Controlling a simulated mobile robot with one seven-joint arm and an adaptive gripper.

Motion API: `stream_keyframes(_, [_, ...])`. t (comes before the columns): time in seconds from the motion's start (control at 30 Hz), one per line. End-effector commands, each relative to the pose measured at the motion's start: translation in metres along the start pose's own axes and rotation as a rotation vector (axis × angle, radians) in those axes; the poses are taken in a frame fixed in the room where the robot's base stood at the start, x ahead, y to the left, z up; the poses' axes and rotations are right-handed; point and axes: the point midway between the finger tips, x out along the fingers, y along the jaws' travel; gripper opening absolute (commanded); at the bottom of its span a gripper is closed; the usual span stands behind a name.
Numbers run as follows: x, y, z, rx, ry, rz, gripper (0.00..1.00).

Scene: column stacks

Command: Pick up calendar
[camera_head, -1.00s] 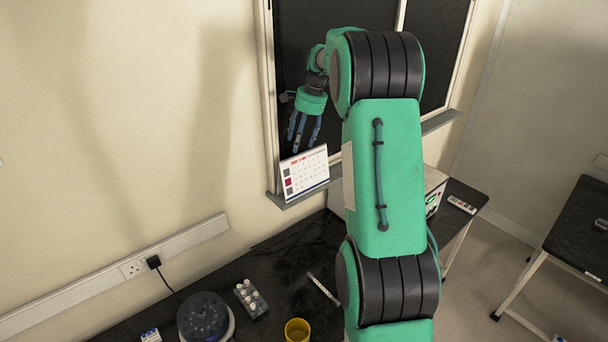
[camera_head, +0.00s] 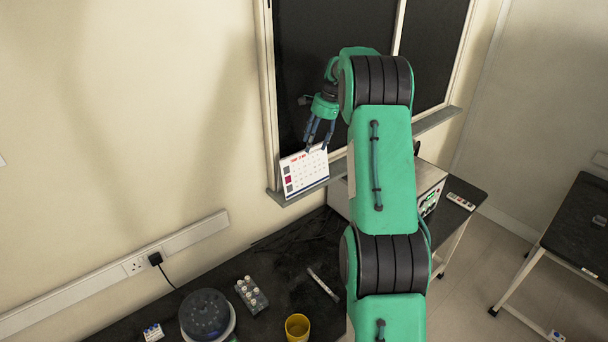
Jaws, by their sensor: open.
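The calendar (camera_head: 304,174) is a white desk calendar with red print and coloured squares at its left side. It stands on the window sill (camera_head: 290,198) in front of the dark window. My gripper (camera_head: 318,149) is open, with blue-grey fingers pointing down at the calendar's top edge, right of its middle. The fingertips overlap the top of the calendar in the picture. I cannot tell whether they touch it or straddle its edge.
Below the sill is a black bench (camera_head: 270,268) with a yellow cup (camera_head: 297,327), a rack of small bottles (camera_head: 252,296), a round dark device (camera_head: 205,315) and a pen-like item (camera_head: 323,284). A boxy instrument (camera_head: 428,188) stands right of my arm. The window frame (camera_head: 268,100) is close left of the gripper.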

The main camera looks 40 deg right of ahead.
Motion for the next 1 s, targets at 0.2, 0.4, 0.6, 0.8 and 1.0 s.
stream_keyframes(0.2, [0.025, 0.001, 0.001, 0.000, -0.002, 0.003, 0.60])
stream_keyframes(0.4, [0.055, 0.001, 0.001, 0.000, -0.002, 0.003, 0.60])
stream_keyframes(0.6, [0.077, 0.001, 0.000, 0.000, -0.001, 0.002, 0.60])
stream_keyframes(0.8, [0.082, 0.000, 0.000, 0.000, 0.000, 0.000, 0.60])
stream_keyframes(1.0, [0.082, 0.000, 0.000, 0.000, 0.000, 0.001, 0.60])
